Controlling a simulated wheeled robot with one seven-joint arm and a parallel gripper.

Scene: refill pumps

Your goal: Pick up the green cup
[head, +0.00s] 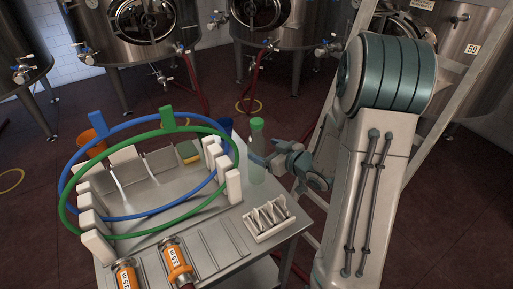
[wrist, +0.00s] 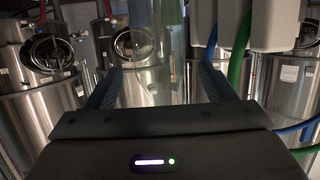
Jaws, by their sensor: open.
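A tall see-through bottle (head: 257,168) with a green top (head: 257,125) stands upright at the right end of the steel table. The green top is the only cup-like green thing I see; I cannot tell whether it is a separate cup. My gripper (head: 265,160) is beside the bottle at mid-height, coming from the right, with its fingertips partly hidden. In the wrist view my gripper (wrist: 157,85) is open, and the clear bottle (wrist: 157,40) rises in the gap between the two fingers. I cannot tell whether they touch it.
The table (head: 217,262) holds a green hose ring (head: 62,205), a blue hose ring (head: 107,215), white blocks (head: 233,187), a small white rack (head: 268,222) and orange-banded cylinders (head: 175,258). Steel tanks (head: 130,70) line the back.

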